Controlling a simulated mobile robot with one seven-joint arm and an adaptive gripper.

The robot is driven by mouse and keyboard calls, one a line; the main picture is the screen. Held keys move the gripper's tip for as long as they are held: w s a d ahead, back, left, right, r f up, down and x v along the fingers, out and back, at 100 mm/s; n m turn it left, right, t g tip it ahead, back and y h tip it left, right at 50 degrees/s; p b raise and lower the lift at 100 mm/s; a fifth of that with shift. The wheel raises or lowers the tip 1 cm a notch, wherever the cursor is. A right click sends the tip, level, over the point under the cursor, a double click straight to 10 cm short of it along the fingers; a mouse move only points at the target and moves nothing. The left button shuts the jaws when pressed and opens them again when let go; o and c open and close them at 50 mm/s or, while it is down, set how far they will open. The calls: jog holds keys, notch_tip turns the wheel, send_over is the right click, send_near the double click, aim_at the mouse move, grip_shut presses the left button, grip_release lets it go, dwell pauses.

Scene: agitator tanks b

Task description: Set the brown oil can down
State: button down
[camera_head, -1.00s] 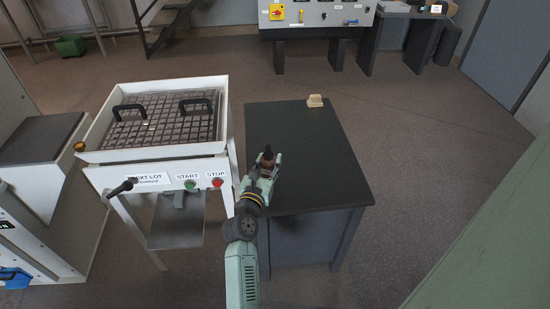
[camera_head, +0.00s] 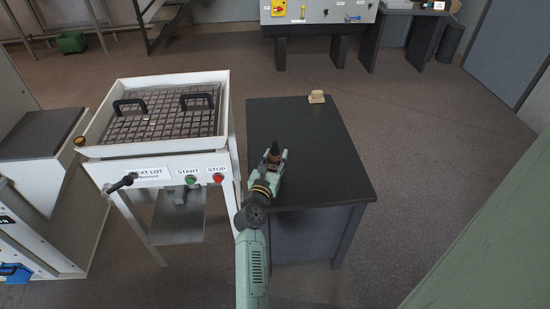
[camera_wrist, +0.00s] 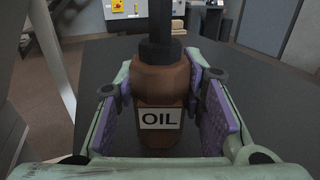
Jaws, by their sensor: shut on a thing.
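The brown oil can (camera_wrist: 160,90) stands upright in the wrist view, with a black spout on top and a white label reading OIL. It also shows in the head view (camera_head: 273,155) as a small brown shape with a dark tip. My gripper (camera_head: 276,160) is over the near left part of the dark tabletop (camera_head: 310,140). Its purple-padded fingers are shut on the can from both sides.
A small tan block (camera_head: 317,97) sits at the table's far edge. A white tray stand (camera_head: 155,155) with a grid, black handles and START and STOP buttons stands close to the table's left side. The middle and right of the tabletop are clear.

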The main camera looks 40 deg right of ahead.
jog(key=c, duration=1.1)
grip_release()
jog(key=shift+o, duration=0.2)
jog(key=shift+r, duration=0.25)
jog(key=v, duration=1)
jog(key=shift+s+a+f+b, duration=0.15)
jog(key=shift+a+f+b, duration=0.15)
jog(key=shift+b, duration=0.1)
jog(key=shift+s+a+r, duration=0.2)
jog(key=shift+s+a, duration=0.25)
jog(key=shift+a, duration=0.1)
